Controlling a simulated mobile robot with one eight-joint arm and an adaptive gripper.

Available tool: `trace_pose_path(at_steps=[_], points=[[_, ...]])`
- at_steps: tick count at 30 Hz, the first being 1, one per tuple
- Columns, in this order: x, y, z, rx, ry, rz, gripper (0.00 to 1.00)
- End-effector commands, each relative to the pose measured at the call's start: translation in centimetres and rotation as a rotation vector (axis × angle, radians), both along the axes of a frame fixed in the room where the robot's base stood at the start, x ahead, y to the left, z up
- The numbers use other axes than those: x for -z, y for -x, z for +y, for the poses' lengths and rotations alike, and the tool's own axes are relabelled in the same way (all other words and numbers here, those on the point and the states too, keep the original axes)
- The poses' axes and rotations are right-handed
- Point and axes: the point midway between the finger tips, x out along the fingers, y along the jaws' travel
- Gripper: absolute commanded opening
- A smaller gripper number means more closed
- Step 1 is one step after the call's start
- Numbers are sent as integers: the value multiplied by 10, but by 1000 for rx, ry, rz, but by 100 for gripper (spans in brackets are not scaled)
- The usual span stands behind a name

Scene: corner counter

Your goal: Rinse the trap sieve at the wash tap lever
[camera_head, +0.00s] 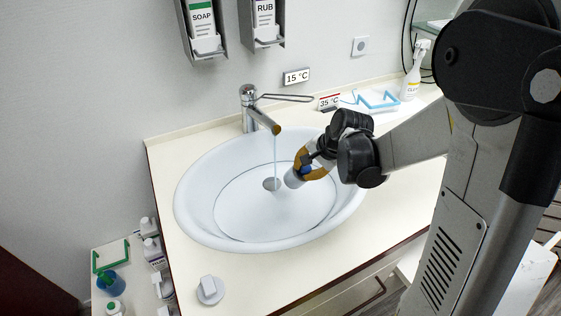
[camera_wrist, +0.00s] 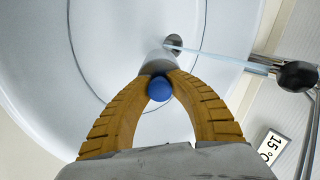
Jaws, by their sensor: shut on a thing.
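My gripper (camera_head: 303,170) is shut on the trap sieve (camera_head: 293,178), a pale grey-white cup with a blue knob, and holds it over the white basin (camera_head: 190,205). In the wrist view the yellow ribbed fingers (camera_wrist: 160,80) close around the sieve (camera_wrist: 157,61) just beyond its blue knob. The chrome wash tap (camera_head: 249,112) stands at the basin's back rim, its long lever (camera_head: 287,97) pointing right. A thin water stream (camera_head: 275,155) falls from the spout to the drain (camera_head: 271,184). The sieve is just right of the stream; I cannot tell whether they touch.
A "15 °C" sign (camera_head: 297,77) and a "35 °C" sign (camera_head: 329,101) stand behind the basin. Soap (camera_head: 202,25) and rub (camera_head: 264,20) dispensers hang above. A spray bottle (camera_head: 412,78) stands back right. Bottles (camera_head: 152,250) line the lower left. The front counter (camera_head: 275,268) is mostly clear.

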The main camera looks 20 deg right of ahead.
Motion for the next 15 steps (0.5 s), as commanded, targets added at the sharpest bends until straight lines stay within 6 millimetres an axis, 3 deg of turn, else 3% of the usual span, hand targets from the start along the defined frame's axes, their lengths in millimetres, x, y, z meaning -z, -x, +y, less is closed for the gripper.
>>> trace_pose_path(at_steps=[15], points=[[-36, 38, -18, 1, 0, 1, 0]])
